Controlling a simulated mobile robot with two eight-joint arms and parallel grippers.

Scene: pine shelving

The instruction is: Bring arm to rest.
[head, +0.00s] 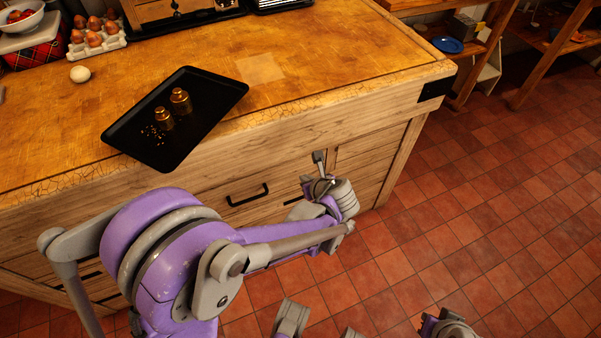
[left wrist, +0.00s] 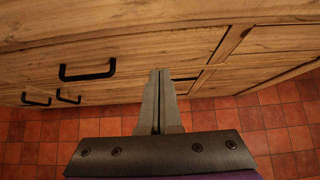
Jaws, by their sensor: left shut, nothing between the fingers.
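My left arm, purple and grey, comes in from the left in the head view and reaches across the front of the wooden counter (head: 300,125). My left gripper (head: 319,160) is below the counter top's edge, in front of the drawers. In the left wrist view the left gripper (left wrist: 160,75) has its two fingers together and empty, pointing toward the drawer fronts. Purple and grey parts of mine show at the bottom right of the head view, but no right gripper fingers can be made out.
A black tray (head: 205,121) with two brass weights (head: 172,106) lies on the counter. A white egg (head: 80,74) and an egg carton (head: 97,38) are at the left. Black drawer handles (head: 248,196) stick out. Pine shelves (head: 545,75) stand at the right. The tiled floor (head: 480,220) is clear.

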